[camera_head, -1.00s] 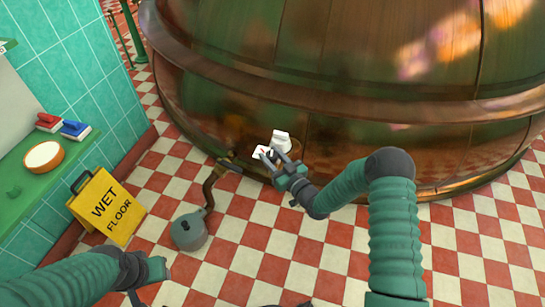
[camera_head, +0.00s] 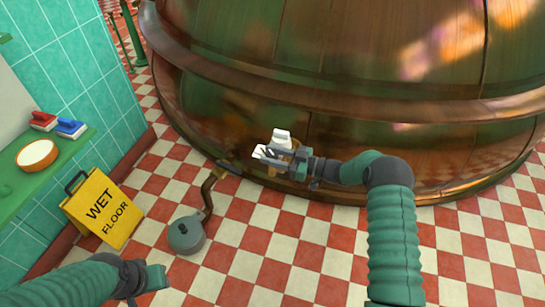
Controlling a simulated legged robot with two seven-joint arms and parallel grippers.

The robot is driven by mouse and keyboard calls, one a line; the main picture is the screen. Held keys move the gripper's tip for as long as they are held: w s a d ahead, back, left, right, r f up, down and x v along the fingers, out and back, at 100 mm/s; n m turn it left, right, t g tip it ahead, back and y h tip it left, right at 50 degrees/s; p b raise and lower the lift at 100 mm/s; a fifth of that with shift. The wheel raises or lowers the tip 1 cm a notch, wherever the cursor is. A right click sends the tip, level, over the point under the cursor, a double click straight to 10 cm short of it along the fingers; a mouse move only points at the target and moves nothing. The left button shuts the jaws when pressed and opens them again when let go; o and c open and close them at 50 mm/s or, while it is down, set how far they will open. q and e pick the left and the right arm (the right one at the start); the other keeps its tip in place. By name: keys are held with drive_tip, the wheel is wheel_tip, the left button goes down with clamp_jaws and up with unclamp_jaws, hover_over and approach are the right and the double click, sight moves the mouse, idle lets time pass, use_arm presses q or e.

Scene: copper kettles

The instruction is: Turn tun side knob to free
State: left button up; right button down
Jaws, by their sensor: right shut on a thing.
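The large copper tun (camera_head: 330,110) fills the upper right of the head view. A small white knob (camera_head: 281,136) sits low on its side. My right gripper (camera_head: 270,155) is at this knob and shut on it, with the arm reaching in from the right. The fingers and wrist hide part of the knob and its mount. My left gripper (camera_head: 150,280) is low at the left, away from the tun, and its jaws are too unclear to judge.
A yellow wet floor sign (camera_head: 104,208) stands at the left. A grey-green round vessel with a bent pipe (camera_head: 187,234) is on the checkered floor left of the knob. A green shelf (camera_head: 45,177) holds a bowl (camera_head: 37,154) and brushes (camera_head: 70,128). Floor at the front centre is clear.

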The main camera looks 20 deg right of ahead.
idle(0.4)
drive_tip(key=c, duration=0.9)
unclamp_jaws()
drive_tip(key=shift+d, duration=0.1)
drive_tip(key=p+v, duration=0.5)
drive_tip(key=v, duration=1.2)
drive_tip(key=shift+w+r, duration=0.1)
